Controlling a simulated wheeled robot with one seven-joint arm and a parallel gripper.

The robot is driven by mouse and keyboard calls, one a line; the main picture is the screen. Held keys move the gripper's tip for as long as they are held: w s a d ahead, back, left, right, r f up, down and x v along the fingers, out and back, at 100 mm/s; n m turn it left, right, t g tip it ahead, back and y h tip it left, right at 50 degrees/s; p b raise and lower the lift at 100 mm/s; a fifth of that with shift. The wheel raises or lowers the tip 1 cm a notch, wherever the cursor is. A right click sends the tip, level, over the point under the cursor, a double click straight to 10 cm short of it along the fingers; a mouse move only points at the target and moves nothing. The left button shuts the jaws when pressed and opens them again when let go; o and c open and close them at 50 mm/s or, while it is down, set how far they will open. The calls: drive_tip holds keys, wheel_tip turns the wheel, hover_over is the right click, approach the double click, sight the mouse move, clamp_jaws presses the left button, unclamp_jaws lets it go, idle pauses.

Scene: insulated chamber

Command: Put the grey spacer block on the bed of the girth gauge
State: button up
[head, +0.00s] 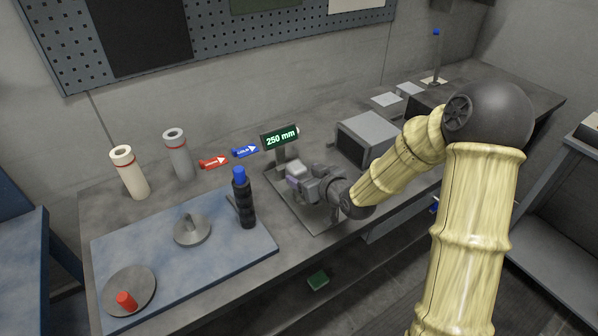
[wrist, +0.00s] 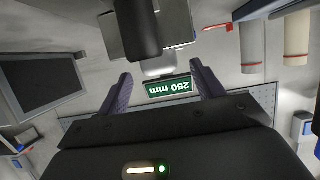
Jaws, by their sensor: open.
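The girth gauge shows in the head view with its green "250 mm" display (head: 280,138) on a post. Its flat bed (head: 312,221) lies on the bench, partly hidden by my gripper (head: 294,180). A light grey block (head: 296,168), seemingly the spacer block, shows just beyond my fingers, near the post. In the wrist view the picture is upside down, and my open gripper (wrist: 161,72) has its two purplish fingers either side of a pale block (wrist: 158,64) and the display (wrist: 168,87). I cannot tell whether the block touches the bed.
A black bottle with a blue cap (head: 244,200) stands close left of the gauge on a blue mat (head: 130,240). A grey box (head: 366,138) stands to the right. Two rolls (head: 130,172) stand at the back left. A dark rounded shape (wrist: 137,28) blocks part of the wrist view.

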drive_tip(key=v, duration=0.6)
drive_tip(key=shift+s+d, duration=0.3)
drive_tip(key=shift+r, duration=0.15)
drive_tip(key=s+d+h, duration=0.1)
drive_tip(key=d+f+g+h, duration=0.1)
drive_tip(key=s+d+f+m+h, duration=0.1)
drive_tip(key=shift+s+d+f+g, duration=0.25)
drive_tip(key=shift+s+d+g, duration=0.05)
drive_tip(key=shift+d+g, duration=0.1)
drive_tip(key=s+d+h, duration=0.1)
drive_tip(key=s+d+m+g+h, duration=0.1)
drive_tip(key=s+d+m+g, duration=0.1)
drive_tip(key=s+d, duration=0.1)
drive_tip(key=shift+s+f+h, duration=0.1)
drive_tip(key=shift+f+h, duration=0.25)
drive_tip(key=shift+h, duration=0.05)
drive_tip(key=s+d+m+g, duration=0.2)
drive_tip(key=s, duration=0.3)
drive_tip(key=s+d+r+m+g+h, duration=0.1)
drive_tip(key=s+g, duration=0.1)
drive_tip(key=s, duration=0.4)
drive_tip(key=shift+d+m+g+h, duration=0.3)
drive_tip(key=shift+d+m+g, duration=0.1)
